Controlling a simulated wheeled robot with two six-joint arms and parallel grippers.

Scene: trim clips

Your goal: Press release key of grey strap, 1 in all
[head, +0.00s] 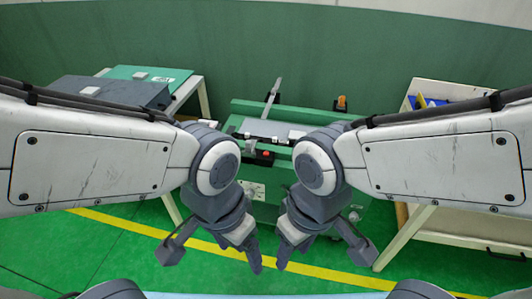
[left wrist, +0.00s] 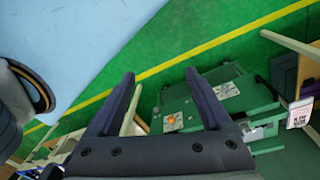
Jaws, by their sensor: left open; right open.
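A green work stand (head: 295,183) is ahead of me in the head view, with a grey plate (head: 280,128) on top. A slim grey strap-like bar (head: 273,92) rises at a tilt from its back part. A small black block with a red top (head: 264,155) sits at the front edge; I cannot tell whether it is the release key. My left gripper (head: 250,256) is open and empty, low in front of the stand. Its open fingers also show in the left wrist view (left wrist: 160,76). My right gripper (head: 284,256) is open and empty close beside it.
A table (head: 190,88) at the left bears a dark case (head: 115,90) and a green board (head: 160,75). A pale bench (head: 440,228) stands at the right with a blue bin (head: 432,102). An orange item (head: 341,101) is at the stand's back right. My forearms cover both sides.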

